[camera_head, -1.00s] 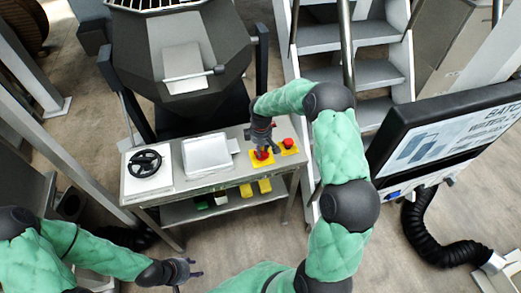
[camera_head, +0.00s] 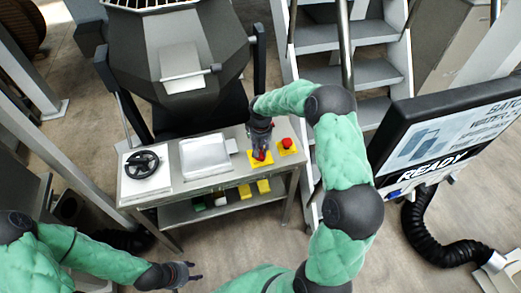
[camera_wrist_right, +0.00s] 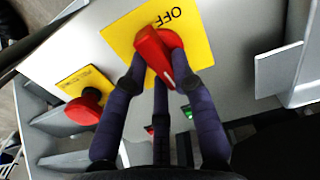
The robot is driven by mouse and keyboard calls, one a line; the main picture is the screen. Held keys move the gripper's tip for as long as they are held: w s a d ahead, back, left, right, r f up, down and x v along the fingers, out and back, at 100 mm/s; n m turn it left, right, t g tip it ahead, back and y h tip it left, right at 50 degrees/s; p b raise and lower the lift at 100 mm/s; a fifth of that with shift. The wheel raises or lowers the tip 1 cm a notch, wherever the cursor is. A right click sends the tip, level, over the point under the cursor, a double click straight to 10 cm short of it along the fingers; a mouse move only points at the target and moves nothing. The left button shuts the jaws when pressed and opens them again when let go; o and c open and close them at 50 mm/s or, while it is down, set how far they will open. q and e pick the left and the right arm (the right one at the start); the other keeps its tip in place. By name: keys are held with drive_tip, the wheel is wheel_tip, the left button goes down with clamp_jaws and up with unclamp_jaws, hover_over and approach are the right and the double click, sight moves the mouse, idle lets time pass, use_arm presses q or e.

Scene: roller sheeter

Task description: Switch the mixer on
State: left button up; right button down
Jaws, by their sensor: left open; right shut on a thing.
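A red rotary switch (camera_wrist_right: 156,52) sits on a yellow plate (camera_wrist_right: 118,38) marked OFF in the right wrist view. It also shows as a red knob on the yellow plate (camera_head: 256,164) at the right end of the metal bench in the head view. My right gripper (camera_head: 261,148) reaches down from above and is shut on this knob; its fingers (camera_wrist_right: 165,75) are around it in the wrist view. My left gripper (camera_head: 190,275) is open and empty, low in front of the bench. A dark mixer vessel (camera_head: 215,85) stands behind the bench.
A red push button (camera_head: 287,143) on its own yellow plate is right of the switch. A black handwheel (camera_head: 142,164) and a pale tray (camera_head: 206,157) are on the bench. A screen (camera_head: 455,140) at right reads READY. Stairs (camera_head: 365,75) rise behind.

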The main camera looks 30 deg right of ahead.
drive_tip(key=shift+m, duration=0.6)
drive_tip(key=c, duration=1)
unclamp_jaws()
wheel_tip(320, 180, up, 12)
idle(0.5)
